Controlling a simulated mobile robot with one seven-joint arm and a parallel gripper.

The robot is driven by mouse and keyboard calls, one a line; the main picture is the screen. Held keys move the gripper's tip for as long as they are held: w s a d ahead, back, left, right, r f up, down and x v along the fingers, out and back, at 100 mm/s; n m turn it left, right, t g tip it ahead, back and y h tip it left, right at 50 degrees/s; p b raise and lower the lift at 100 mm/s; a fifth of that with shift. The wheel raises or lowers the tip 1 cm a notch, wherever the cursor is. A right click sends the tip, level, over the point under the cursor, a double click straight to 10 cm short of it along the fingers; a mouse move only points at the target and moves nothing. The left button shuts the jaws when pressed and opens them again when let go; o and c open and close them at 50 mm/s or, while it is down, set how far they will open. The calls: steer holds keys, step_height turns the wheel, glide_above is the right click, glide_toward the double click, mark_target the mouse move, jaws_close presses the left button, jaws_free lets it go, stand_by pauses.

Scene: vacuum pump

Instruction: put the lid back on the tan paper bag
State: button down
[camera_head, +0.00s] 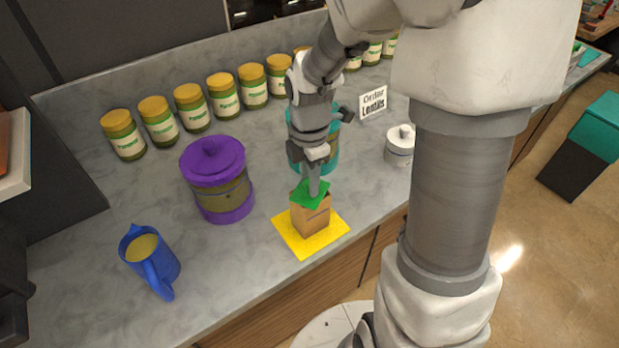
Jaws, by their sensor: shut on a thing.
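The tan paper bag (312,219) stands upright on a yellow mat (292,243) near the counter's front edge. A green lid (306,194) is at the top of the bag, directly below my gripper (314,188). My gripper points down and is shut on the green lid. The lid looks slightly turned relative to the bag, and I cannot tell whether it is seated or just above the rim. The gripper hides part of the lid's middle.
A purple lidded canister (221,188) stands left of the bag, and a teal canister (296,155) is behind my gripper. A blue jug (152,264) is at the front left. Several yellow-lidded jars (192,109) line the back. A small white pot (400,147) and a sign (373,102) stand right.

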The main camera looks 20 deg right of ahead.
steer(key=c, duration=0.5)
jaws_free()
steer(key=shift+c, duration=0.2)
steer(key=shift+o, duration=0.3)
steer(key=o, duration=0.4)
steer(key=shift+r, duration=0.1)
steer(key=shift+r+p, duration=3.1)
steer(key=shift+r, duration=0.35)
jaws_close()
